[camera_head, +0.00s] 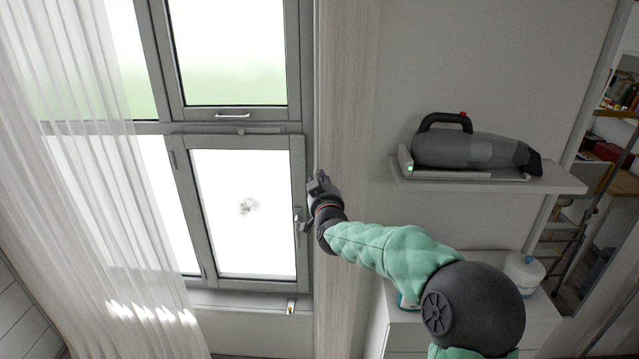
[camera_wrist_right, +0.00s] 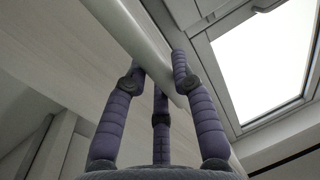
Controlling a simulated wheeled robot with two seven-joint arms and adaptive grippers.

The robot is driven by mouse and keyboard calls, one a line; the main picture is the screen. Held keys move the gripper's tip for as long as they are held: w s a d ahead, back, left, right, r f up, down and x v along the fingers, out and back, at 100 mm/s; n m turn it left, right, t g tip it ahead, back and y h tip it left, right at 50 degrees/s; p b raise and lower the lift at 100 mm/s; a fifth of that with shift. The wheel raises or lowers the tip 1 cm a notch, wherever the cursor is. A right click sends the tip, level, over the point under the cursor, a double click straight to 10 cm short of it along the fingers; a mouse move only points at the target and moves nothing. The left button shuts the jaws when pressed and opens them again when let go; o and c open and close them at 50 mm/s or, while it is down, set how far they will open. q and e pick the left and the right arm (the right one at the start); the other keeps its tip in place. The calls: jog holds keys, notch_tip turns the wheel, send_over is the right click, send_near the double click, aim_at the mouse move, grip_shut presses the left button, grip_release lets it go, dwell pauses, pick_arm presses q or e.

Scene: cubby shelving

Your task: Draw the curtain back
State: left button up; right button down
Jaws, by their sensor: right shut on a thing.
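A sheer white curtain (camera_head: 95,200) hangs in folds at the left of the head view, covering the left part of the window. My right gripper (camera_head: 321,182) is at the window's right side, against the wood-grained panel (camera_head: 345,100) and well apart from the curtain. In the right wrist view its fingers (camera_wrist_right: 163,72) are shut on a long pale strip (camera_wrist_right: 150,40), which looks like the panel's edge; I cannot tell for sure. The curtain does not clearly show in the right wrist view. My left gripper is not in view.
The grey-framed window (camera_head: 240,130) has a handle (camera_head: 298,222) just left of my right gripper. A handheld vacuum (camera_head: 470,150) rests on a wall shelf (camera_head: 560,178). A white cabinet (camera_head: 545,325) with a jug (camera_head: 524,272) stands below it.

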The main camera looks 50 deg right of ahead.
jog(key=c, duration=1)
grip_release()
jog(key=shift+s, duration=0.1)
jog(key=v, duration=1.1)
jog(key=shift+s+a, duration=0.25)
jog(key=shift+a, duration=0.1)
jog(key=shift+w, duration=0.1)
